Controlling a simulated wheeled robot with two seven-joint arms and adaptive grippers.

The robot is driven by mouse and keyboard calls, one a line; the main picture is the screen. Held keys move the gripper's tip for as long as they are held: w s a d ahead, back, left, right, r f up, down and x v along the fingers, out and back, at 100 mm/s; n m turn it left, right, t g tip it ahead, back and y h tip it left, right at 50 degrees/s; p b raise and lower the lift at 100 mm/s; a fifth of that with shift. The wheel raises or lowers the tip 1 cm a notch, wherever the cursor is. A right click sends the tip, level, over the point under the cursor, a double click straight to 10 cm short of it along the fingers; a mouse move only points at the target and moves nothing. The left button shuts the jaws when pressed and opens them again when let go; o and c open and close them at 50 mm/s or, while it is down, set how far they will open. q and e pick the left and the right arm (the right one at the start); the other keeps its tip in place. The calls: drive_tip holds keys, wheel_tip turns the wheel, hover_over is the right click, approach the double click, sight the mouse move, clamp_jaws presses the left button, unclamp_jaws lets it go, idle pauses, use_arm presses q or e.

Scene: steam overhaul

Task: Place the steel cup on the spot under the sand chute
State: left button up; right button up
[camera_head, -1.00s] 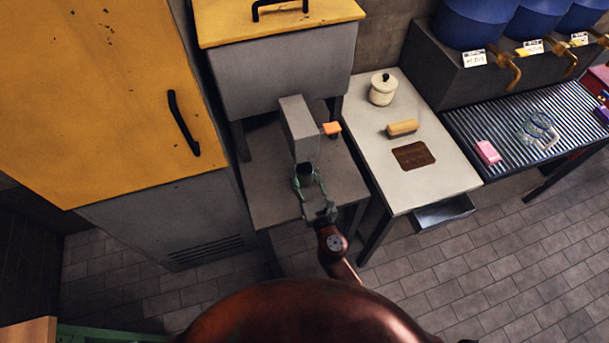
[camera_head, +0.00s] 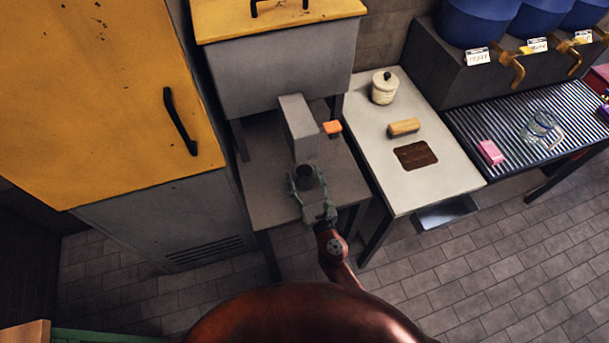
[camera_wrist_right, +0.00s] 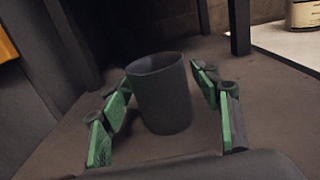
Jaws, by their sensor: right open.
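The steel cup (camera_head: 305,174) is a small dark grey cup standing upright on the low grey table, just in front of the sand chute (camera_head: 298,125), a grey boxy spout below the hopper. My right gripper (camera_head: 307,184) is open, with its green fingers on either side of the cup. In the right wrist view the cup (camera_wrist_right: 161,94) stands between the spread fingers (camera_wrist_right: 166,110), with gaps visible on both sides. Whether the cup is exactly on the spot under the chute cannot be told. My left gripper is not in view.
The low table (camera_head: 258,185) has an orange block (camera_head: 332,128) beside the chute. The pale table (camera_head: 437,181) on the right holds a lidded pot (camera_head: 384,88), a brush (camera_head: 403,127) and a brown patch (camera_head: 415,155). A yellow cabinet (camera_head: 110,90) stands left.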

drive_tip(key=shift+r, duration=0.15)
drive_tip(key=shift+s+d, duration=0.1)
drive_tip(key=shift+s, duration=0.1)
drive_tip(key=v, duration=1.1)
drive_tip(key=shift+s, duration=0.25)
